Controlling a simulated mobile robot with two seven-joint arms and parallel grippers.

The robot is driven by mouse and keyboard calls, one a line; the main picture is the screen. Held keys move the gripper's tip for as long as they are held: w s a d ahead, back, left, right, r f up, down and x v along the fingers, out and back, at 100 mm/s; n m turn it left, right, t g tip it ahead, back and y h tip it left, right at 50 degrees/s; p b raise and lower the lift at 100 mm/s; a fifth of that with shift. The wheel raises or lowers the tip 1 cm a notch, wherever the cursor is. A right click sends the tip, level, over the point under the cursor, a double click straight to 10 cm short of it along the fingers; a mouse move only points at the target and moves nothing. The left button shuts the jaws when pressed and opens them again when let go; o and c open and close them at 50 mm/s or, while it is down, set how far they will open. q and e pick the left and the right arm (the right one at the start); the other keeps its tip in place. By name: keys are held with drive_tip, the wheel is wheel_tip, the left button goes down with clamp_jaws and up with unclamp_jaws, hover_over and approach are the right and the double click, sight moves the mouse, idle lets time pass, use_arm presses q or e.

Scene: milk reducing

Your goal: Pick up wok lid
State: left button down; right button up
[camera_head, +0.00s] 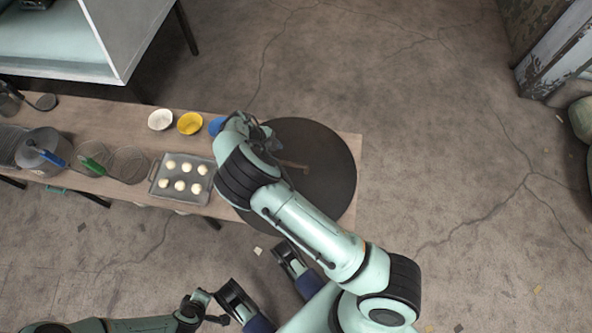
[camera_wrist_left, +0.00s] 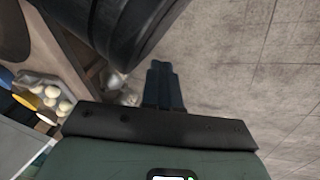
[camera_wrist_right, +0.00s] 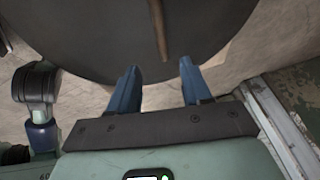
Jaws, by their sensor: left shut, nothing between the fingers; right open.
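The wok lid (camera_head: 330,150) is a large dark disc with a wooden bar handle (camera_head: 292,165), lying at the right end of the table. My right arm covers its left part in the head view. In the right wrist view, the lid (camera_wrist_right: 90,35) fills the top and its handle (camera_wrist_right: 159,30) points down toward the gap between the fingers. My right gripper (camera_wrist_right: 159,66) is open and empty, apart from the handle. My left gripper (camera_wrist_left: 161,66) is shut and empty, away from the lid, over the floor in the left wrist view.
A tray (camera_head: 155,188) with several pale round pieces sits left of the lid. White (camera_head: 160,120), yellow (camera_head: 190,123) and blue (camera_head: 215,126) bowls stand behind it. Pots and strainers (camera_head: 127,163) crowd the table's left. The floor (camera_head: 440,150) right of the table is open.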

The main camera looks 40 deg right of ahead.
sight(290, 163)
drive_tip(key=b+x, duration=0.1)
drive_tip(key=x, duration=0.5)
drive_tip(key=shift+f, duration=0.35)
drive_tip(key=shift+b+x, duration=1.25)
drive_tip(key=shift+x, duration=1.9)
use_arm(q)
drive_tip(key=s+a+f+g, duration=0.1)
drive_tip(key=s+f+g, duration=0.1)
drive_tip(key=s+f, duration=0.4)
drive_tip(key=shift+s, duration=0.3)
use_arm(e)
drive_tip(key=shift+w+d, duration=0.1)
drive_tip(key=shift+w, duration=0.15)
clamp_jaws()
